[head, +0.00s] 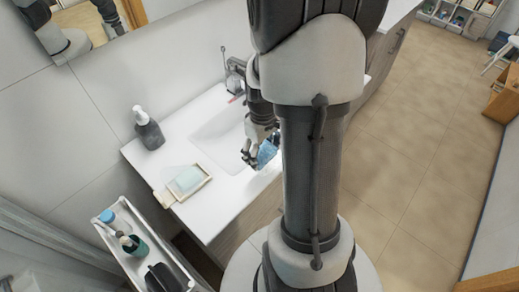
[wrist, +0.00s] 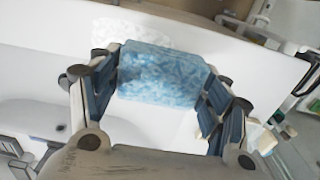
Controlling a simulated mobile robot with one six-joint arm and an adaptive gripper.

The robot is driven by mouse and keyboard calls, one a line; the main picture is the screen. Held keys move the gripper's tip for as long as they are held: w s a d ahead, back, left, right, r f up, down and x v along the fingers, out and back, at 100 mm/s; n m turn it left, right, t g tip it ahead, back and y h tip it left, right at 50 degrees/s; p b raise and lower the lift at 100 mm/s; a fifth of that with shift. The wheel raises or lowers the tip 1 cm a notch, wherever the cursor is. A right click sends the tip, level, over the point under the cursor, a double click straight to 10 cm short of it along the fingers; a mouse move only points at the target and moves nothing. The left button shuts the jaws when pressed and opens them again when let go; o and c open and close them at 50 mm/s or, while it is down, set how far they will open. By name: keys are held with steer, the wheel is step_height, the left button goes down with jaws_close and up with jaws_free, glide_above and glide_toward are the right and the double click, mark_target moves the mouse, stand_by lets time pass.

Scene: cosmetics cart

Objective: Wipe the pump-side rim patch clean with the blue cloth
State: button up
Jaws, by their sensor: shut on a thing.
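My gripper (head: 257,150) is over the front part of the sink basin, shut on the blue cloth (head: 267,153). In the wrist view the mottled blue-and-white cloth (wrist: 160,75) is held between both fingers of the gripper (wrist: 163,88). A pale, speckled patch (wrist: 130,33) lies on the white front rim just beyond the cloth, partly hidden by it. I cannot tell whether this is the pump-side patch, or whether the cloth touches the rim. The grey pump bottle (head: 149,131) with a white head stands upright at the counter's back left.
A soap dish (head: 205,181) with a pale bar sits at the counter's front left. The faucet (head: 236,66) stands behind the basin (head: 215,137). A white cart (head: 100,222) with several bottles is at lower left.

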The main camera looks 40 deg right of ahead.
steer(key=shift+a+f, duration=0.15)
step_height(320, 180, down, 6)
steer(key=b, duration=0.4)
steer(key=shift+r+b, duration=0.2)
steer(key=shift+b, duration=0.2)
steer(key=shift+w+d+r+p, duration=0.15)
steer(key=shift+d+p, duration=0.1)
steer(key=shift+d, duration=1.4)
steer(key=shift+w+d+f+p, duration=0.1)
steer(key=shift+d+p, duration=0.1)
steer(key=shift+d, duration=1.4)
steer(key=shift+w+d+r+p, duration=0.15)
steer(key=shift+d+p, duration=0.1)
steer(key=shift+d, duration=1.4)
steer(key=shift+f+b, duration=0.6)
steer(key=shift+f, duration=0.35)
